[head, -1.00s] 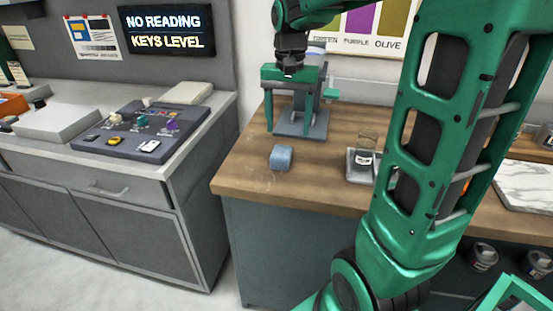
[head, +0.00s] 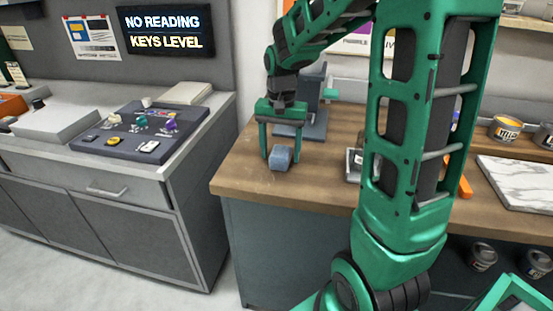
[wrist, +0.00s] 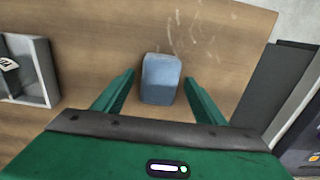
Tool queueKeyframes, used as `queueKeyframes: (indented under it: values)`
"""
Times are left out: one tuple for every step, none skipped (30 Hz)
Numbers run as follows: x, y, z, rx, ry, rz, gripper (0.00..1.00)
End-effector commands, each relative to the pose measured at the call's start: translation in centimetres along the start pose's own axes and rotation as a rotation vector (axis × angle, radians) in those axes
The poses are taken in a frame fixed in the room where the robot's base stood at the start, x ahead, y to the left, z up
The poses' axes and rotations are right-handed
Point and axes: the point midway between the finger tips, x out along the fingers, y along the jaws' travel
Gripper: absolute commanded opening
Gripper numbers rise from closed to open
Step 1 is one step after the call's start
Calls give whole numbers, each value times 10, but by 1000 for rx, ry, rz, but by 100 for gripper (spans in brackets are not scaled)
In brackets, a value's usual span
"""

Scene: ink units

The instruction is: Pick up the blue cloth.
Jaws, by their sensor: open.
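The blue cloth (head: 281,158) is a small, folded, block-shaped bundle lying on the wooden counter near its left front edge. It also shows in the wrist view (wrist: 160,79), between and slightly beyond my two fingertips. My gripper (head: 282,155) is open and points down, with its green fingers on either side of the cloth in the head view. In the wrist view my gripper (wrist: 160,80) shows a gap between each finger and the cloth. I cannot tell how high the fingertips are above the counter.
A grey stand (head: 314,105) is on the counter behind my gripper. A grey tray (wrist: 38,72) lies to the cloth's left in the wrist view. The wooden counter (head: 240,178) around the cloth is clear.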

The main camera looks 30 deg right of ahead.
Motion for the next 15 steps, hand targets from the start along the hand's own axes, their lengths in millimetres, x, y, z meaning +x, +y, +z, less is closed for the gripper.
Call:
queueKeyframes:
  values:
    - [5,0,0,0,-2,1,65]
    - [7,0,0,0,-1,1,65]
    - [9,0,0,0,0,0,65]
    - [10,0,0,0,0,0,65]
    - [10,0,0,0,0,0,65]
    - [10,0,0,0,1,0,65]
    - [10,0,0,0,1,0,65]
    - [10,0,0,0,1,0,65]
    - [10,0,0,0,1,0,65]
    - [10,0,0,0,1,0,65]
    - [10,0,0,0,1,0,62]
    - [10,0,0,0,1,0,53]
    - [10,0,0,0,1,0,46]
    - [10,0,0,0,1,0,39]
    - [10,0,0,0,1,0,29]
